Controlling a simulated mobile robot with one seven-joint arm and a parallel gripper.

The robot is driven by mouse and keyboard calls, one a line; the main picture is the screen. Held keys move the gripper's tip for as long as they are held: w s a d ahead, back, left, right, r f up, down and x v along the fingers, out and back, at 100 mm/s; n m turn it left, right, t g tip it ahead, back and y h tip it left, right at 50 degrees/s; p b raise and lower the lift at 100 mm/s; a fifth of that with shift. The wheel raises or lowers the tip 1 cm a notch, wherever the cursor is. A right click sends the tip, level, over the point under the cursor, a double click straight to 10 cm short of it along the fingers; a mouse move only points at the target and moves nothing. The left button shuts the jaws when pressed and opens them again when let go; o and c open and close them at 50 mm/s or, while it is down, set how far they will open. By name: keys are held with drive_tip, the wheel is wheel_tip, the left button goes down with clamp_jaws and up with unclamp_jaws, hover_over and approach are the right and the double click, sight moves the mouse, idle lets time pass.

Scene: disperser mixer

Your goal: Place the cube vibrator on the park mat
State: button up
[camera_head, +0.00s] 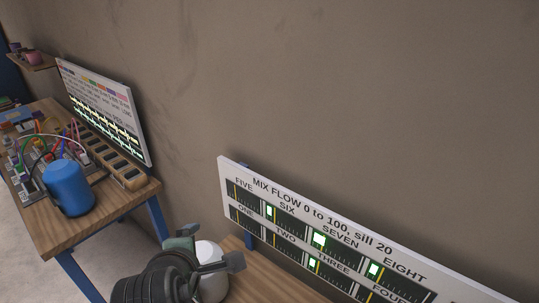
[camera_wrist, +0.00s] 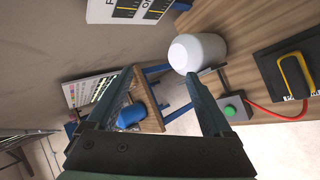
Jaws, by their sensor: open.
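I cannot pick out the cube vibrator or the park mat for certain in either view. A yellow-and-black object (camera_wrist: 292,75) lies on a dark flat panel (camera_wrist: 272,60) at the right of the wrist view; I cannot tell what it is. My gripper (camera_wrist: 160,75) is open, with nothing between its fingers. In the head view my gripper (camera_head: 207,252) is low in the picture, in front of a white rounded container (camera_head: 212,285). That container (camera_wrist: 200,52) also shows beyond the right finger in the wrist view.
A wooden table (camera_head: 65,228) at left holds a blue cylinder (camera_head: 68,187), cables and a wooden rack (camera_head: 128,178). A MIX FLOW display board (camera_head: 300,215) stands along the wall. A grey box with a green button (camera_wrist: 232,110) and red cable is near the right finger.

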drive_tip(key=w+d+r+m+t, duration=0.1)
drive_tip(key=d+r+m+t, duration=0.15)
drive_tip(key=r, duration=0.65)
drive_tip(key=d+r+m+t, duration=0.2)
drive_tip(key=r+m+t, duration=0.2)
drive_tip(key=r, duration=0.4)
drive_tip(key=w+d+r+m+t, duration=0.1)
drive_tip(key=d+r+m+t, duration=0.25)
drive_tip(key=r, duration=0.55)
drive_tip(key=s+d+r+m+t, duration=0.3)
drive_tip(key=s+r, duration=0.3)
drive_tip(key=r, duration=0.4)
drive_tip(key=s+d+r+m+t+h, duration=0.1)
drive_tip(key=s+d+r+m+t, duration=0.2)
drive_tip(key=s+r+m, duration=0.3)
wheel_tip(320, 180, up, 4)
drive_tip(key=shift+s+m+t, duration=0.3)
drive_tip(key=shift+s+t, duration=0.25)
drive_tip(key=shift+t, duration=0.25)
